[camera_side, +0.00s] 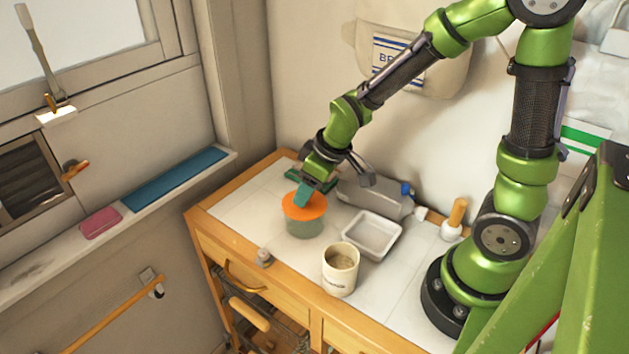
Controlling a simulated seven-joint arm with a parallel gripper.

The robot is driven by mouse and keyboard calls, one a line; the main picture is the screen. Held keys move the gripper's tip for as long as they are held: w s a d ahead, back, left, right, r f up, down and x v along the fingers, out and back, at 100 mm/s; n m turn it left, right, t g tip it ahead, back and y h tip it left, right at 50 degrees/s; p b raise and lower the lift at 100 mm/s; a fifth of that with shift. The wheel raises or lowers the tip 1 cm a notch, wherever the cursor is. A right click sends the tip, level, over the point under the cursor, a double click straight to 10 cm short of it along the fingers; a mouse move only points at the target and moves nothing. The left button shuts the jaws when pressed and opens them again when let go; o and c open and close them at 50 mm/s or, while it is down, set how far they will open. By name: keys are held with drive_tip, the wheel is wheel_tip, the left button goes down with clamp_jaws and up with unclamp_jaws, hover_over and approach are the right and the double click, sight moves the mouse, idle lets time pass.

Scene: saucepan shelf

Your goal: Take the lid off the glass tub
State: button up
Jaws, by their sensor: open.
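The glass tub (305,228) stands upright on the white worktop, left of the middle of the picture. Its orange lid (305,206) sits on top of it. My gripper (303,196) is open and points down at the lid's upper left part. A teal finger reaches the lid's surface or hangs just above it; I cannot tell whether it touches. The other finger is mostly hidden.
A white tray (371,236) and a cream mug (340,270) stand right of the tub. A grey bottle (375,196) lies behind them. A small grey object (263,257) is near the front edge. A brush with a wooden handle (456,213) stands near my base.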

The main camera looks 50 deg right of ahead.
drive_tip(key=shift+w+f, duration=0.3)
drive_tip(key=shift+f, duration=0.35)
drive_tip(key=shift+c, duration=0.3)
clamp_jaws()
drive_tip(key=shift+r, duration=0.1)
